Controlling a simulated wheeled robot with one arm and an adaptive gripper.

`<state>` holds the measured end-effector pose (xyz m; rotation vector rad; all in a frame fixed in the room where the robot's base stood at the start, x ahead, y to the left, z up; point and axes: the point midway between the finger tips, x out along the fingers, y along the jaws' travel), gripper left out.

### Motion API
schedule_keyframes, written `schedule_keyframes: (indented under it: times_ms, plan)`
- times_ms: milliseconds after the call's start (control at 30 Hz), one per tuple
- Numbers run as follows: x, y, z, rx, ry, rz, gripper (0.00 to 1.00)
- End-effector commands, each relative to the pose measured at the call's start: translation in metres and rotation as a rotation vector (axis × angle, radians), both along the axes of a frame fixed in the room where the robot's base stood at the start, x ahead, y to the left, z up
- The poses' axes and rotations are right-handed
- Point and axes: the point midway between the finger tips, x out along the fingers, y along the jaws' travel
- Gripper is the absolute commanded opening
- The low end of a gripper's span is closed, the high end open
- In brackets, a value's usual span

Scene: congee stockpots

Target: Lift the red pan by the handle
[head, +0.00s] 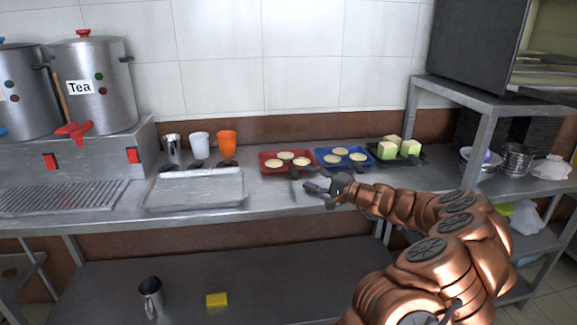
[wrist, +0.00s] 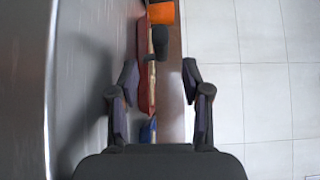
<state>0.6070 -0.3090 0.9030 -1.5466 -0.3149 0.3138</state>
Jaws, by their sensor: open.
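The red pan (head: 270,162), square with several pale round patties in it, sits on the steel counter right of the orange cup. Its dark handle (head: 294,173) points toward the counter's front edge. My gripper (head: 316,187) is open and empty, to the right of the handle and apart from it. In the wrist view the red pan (wrist: 144,75) shows edge-on, beyond and between the spread fingers of my gripper (wrist: 159,72). A dark shape (wrist: 189,45) beside it may be the handle; I cannot tell surely.
A blue pan (head: 321,158) with patties stands right of the red one, and a dark pan (head: 375,155) with green-and-white cubes is further right. A steel tray (head: 195,206) lies to the left. The orange cup (head: 227,144) stands near the wall.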

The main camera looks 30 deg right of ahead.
Motion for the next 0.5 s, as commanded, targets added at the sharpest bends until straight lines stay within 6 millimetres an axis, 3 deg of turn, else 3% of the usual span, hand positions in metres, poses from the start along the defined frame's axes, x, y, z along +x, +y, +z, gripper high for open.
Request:
schedule_keyframes:
  times_ms: [267,500]
  plan:
    - [0.017,0.008,0.001,-0.003,0.001,0.002,0.48]
    - [0.049,0.022,0.0,0.0,0.003,0.004,0.48]
